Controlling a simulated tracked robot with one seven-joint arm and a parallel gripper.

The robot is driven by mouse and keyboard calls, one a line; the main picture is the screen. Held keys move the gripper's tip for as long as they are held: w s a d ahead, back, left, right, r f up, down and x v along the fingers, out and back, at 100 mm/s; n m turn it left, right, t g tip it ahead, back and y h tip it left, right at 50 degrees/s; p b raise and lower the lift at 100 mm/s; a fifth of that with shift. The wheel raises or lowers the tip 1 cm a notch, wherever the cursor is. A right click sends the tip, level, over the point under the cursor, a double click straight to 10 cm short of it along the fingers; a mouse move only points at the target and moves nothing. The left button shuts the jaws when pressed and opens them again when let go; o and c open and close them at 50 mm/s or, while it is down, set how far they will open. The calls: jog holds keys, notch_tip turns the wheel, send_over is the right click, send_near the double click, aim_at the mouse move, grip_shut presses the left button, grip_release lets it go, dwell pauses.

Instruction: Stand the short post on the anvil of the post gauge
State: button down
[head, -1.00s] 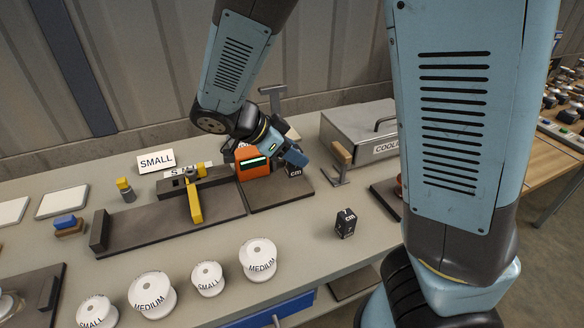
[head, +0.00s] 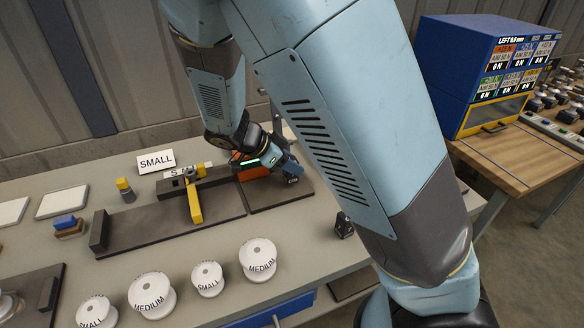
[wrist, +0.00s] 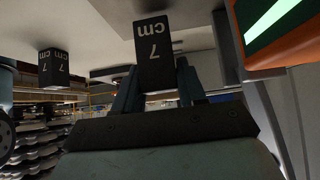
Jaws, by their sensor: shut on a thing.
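The post gauge (head: 251,173) is an orange box with a lit green display, on a dark base plate (head: 283,195). In the wrist view its orange body (wrist: 285,50) is at the upper right. My gripper (head: 289,171) is at the gauge's right side, over the plate. It is shut on a black post (head: 292,179) with white "7 cm" lettering. In the wrist view, the held post (wrist: 153,45) shows between the fingers (wrist: 157,88). I cannot tell whether it touches the anvil, which I cannot make out clearly.
A second black post (head: 344,225) stands on the table to the right; it also shows in the wrist view (wrist: 53,68). A dark rail with a yellow arm (head: 194,201) lies left of the gauge. Several white spools (head: 258,259) stand in front.

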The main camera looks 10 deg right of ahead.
jog(key=shift+f, duration=0.85)
jog(key=c, duration=0.6)
grip_release()
jog(key=shift+c, duration=0.2)
